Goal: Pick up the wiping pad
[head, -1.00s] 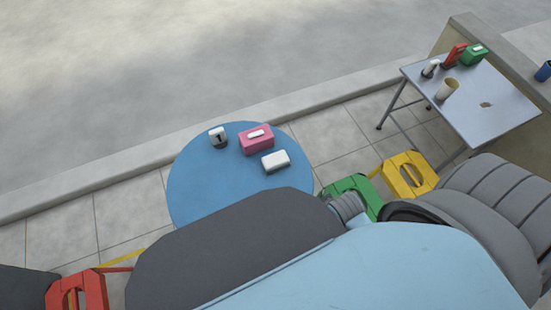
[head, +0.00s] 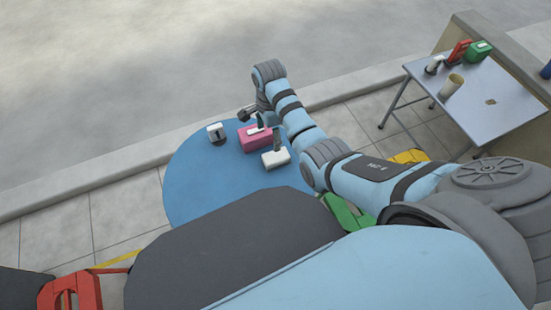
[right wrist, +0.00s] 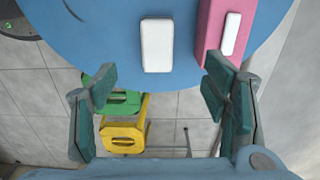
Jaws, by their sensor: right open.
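The wiping pad, a white rounded block (head: 274,160), lies on the round blue table (head: 205,185), in front of a pink box. In the right wrist view the pad (right wrist: 156,45) lies flat, ahead of and between the fingers as seen. My right gripper (head: 266,132) is over the table near the pad and the pink box, and one finger overlaps the pad in the head view. In the right wrist view the right gripper (right wrist: 160,77) has its fingers wide apart with nothing between them. My left gripper is not in view.
The pink tissue box (head: 254,142) stands close beside the pad. A small white and dark item (head: 217,133) stands left of it. A green stool (head: 347,211) and a yellow stool (right wrist: 121,138) are near the table. A grey side table (head: 475,115) holds several things.

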